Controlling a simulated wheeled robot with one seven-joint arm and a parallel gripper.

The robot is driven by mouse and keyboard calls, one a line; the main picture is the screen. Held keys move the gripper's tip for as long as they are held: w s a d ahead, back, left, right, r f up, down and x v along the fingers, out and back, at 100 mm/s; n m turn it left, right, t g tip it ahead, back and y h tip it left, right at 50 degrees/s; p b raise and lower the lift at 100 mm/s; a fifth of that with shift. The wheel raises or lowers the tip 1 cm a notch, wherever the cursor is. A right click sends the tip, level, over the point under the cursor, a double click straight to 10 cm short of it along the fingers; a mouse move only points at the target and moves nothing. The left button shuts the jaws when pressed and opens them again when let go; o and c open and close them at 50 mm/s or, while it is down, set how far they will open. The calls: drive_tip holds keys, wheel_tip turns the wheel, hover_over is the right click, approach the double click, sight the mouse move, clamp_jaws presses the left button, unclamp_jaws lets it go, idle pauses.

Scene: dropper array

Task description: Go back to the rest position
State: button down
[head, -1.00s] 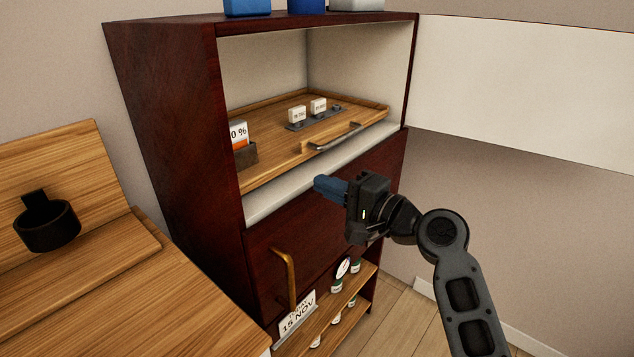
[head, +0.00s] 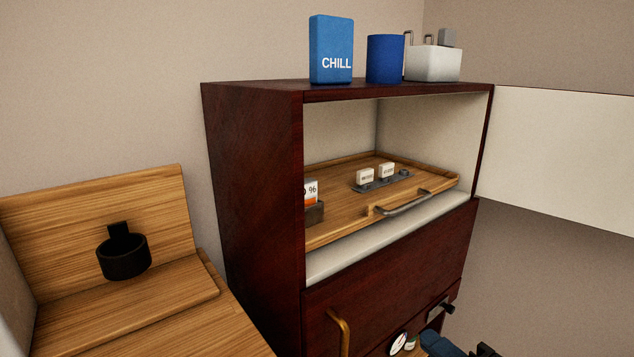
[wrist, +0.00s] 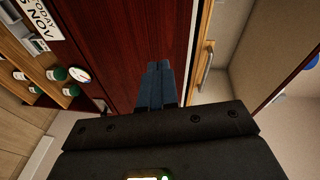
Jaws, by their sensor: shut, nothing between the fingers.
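My gripper (head: 440,343) shows at the bottom edge of the head view, low in front of the dark red cabinet (head: 250,180). Its blue fingers are together and empty. In the wrist view the closed fingers (wrist: 154,85) point toward the cabinet's dark red front, with nothing between them. Most of my arm is below the head view.
The cabinet's upper bay is open and holds a wooden tray (head: 340,222) with small white-labelled blocks. A white door (head: 560,150) stands open at right. A blue CHILL box (head: 331,50) and blue cup (head: 385,58) stand on top. A black ring holder (head: 123,258) is at left.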

drive_tip(key=s+d+f+n+h, duration=0.1)
drive_tip(key=s+f+h, duration=0.25)
drive_tip(key=s, duration=0.65)
drive_tip(key=s+d+f+n+h, duration=0.1)
drive_tip(key=s+f+n+h, duration=0.1)
drive_tip(key=s+f, duration=0.5)
drive_tip(key=s+r+n, duration=0.4)
drive_tip(key=s+r, duration=0.1)
drive_tip(key=s, duration=0.5)
drive_tip(key=s+r+n+h, duration=0.1)
drive_tip(key=s+r+n, duration=0.3)
drive_tip(key=s, duration=0.7)
drive_tip(key=shift+d+r, duration=0.35)
drive_tip(key=shift+r, duration=0.3)
